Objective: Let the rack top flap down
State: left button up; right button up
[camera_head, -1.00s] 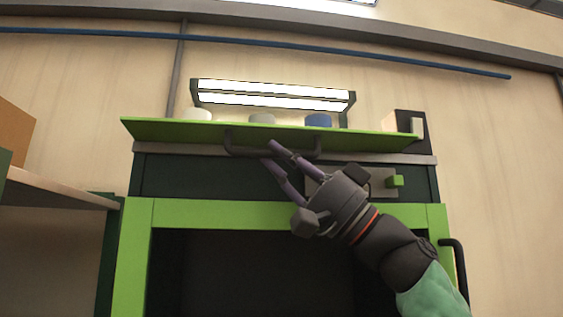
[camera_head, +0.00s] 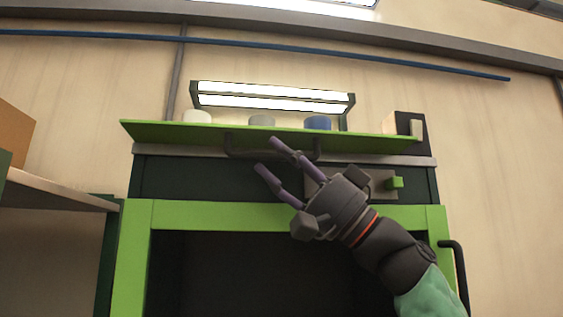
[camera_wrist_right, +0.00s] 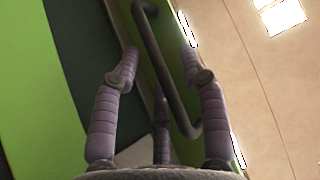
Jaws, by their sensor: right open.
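The green top flap (camera_head: 185,133) of the rack (camera_head: 165,214) sticks out near level above the dark front panel. Its dark bar handle (camera_head: 229,145) hangs at the front edge, and it also shows in the right wrist view (camera_wrist_right: 168,70). My right gripper (camera_head: 268,155) is open at the handle, its purple fingers spread. In the right wrist view the handle bar runs between the spread fingers (camera_wrist_right: 157,58). I cannot tell whether any finger touches it. My left gripper is not in view.
A white round item (camera_head: 197,116), a grey one (camera_head: 261,121) and a blue one (camera_head: 317,122) show behind the flap edge. A lamp (camera_head: 272,97) sits above. A green knob (camera_head: 396,183) is on the front panel. A shelf (camera_head: 60,190) stands at left.

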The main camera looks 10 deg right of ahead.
jog(key=shift+d, duration=0.1)
jog(key=v, duration=1.2)
dwell(0.6)
dwell(0.5)
